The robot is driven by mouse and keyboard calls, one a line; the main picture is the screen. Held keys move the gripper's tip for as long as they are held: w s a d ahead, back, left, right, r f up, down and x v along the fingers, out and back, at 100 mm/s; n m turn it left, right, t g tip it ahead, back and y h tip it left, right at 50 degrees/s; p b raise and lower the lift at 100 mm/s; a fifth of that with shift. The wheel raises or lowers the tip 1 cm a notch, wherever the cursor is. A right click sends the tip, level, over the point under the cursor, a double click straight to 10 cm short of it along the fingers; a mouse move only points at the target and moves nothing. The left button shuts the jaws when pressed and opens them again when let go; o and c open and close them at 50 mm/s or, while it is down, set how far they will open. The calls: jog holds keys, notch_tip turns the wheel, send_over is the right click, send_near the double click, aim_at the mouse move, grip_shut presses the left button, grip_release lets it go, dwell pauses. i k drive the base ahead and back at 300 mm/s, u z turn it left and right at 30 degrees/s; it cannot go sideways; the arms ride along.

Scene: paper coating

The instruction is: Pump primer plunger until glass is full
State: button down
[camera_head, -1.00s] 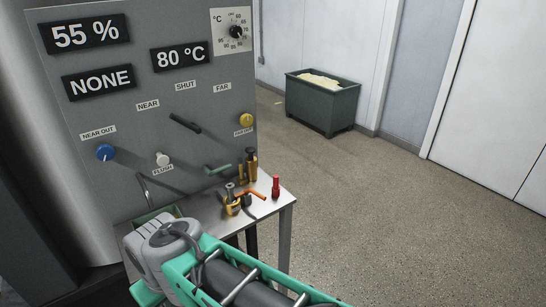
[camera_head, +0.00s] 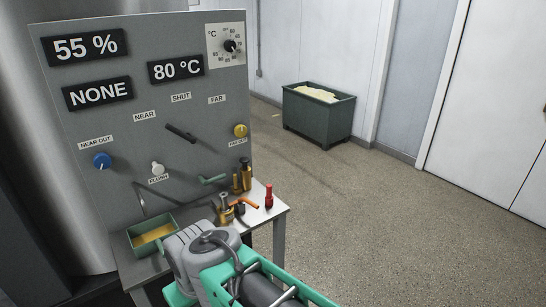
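A small metal bench (camera_head: 270,222) stands against the grey panel. On it is a brass fitting with a dark-topped upright part (camera_head: 244,178), beside the panel. A shorter brass piece with a grey top (camera_head: 224,206) and an orange lever (camera_head: 244,203) sit in front of it. I cannot tell for sure which part is the primer plunger, and I cannot make out the glass or its level. The grey end of my arm is low in the middle, just in front of the bench fittings. My gripper's fingers cannot be made out.
A green tray (camera_head: 135,240) with amber content sits at the bench's left. A red piece (camera_head: 268,196) stands near its right edge. The panel (camera_head: 110,180) reads 55 %, NONE and 80 °C. A dark green bin (camera_head: 318,115) stands behind; the floor at right is clear.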

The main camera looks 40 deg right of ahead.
aim_at(243, 160)
jog(key=z, duration=0.25)
jog(key=i, duration=1)
